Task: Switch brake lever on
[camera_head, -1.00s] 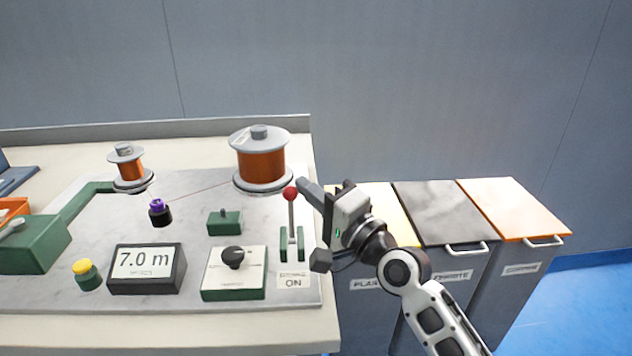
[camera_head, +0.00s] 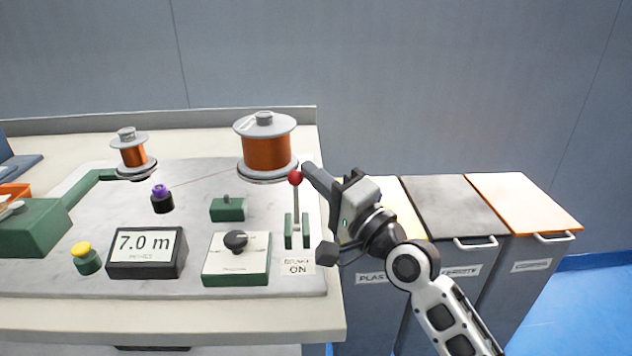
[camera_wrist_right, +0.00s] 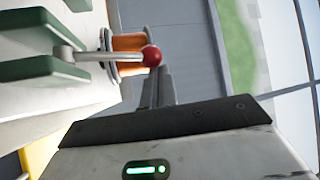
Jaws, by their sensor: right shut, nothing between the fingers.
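The brake lever (camera_head: 296,205) is a grey rod with a red ball knob, standing close to upright between two green blocks, with an "ON" label (camera_head: 298,268) in front of its base. My right gripper (camera_head: 308,170) is shut and empty, its fingers just right of and beside the red knob. In the right wrist view, the red knob (camera_wrist_right: 152,55) shows right by the fingertips (camera_wrist_right: 160,78); I cannot tell whether they touch. My left gripper is not in view.
On the panel stand a large copper spool (camera_head: 266,150), a smaller spool (camera_head: 133,155), a display reading 7.0 m (camera_head: 146,253), a black knob box (camera_head: 236,262) and a yellow button (camera_head: 84,252). Several lidded bins (camera_head: 455,208) stand right of the table.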

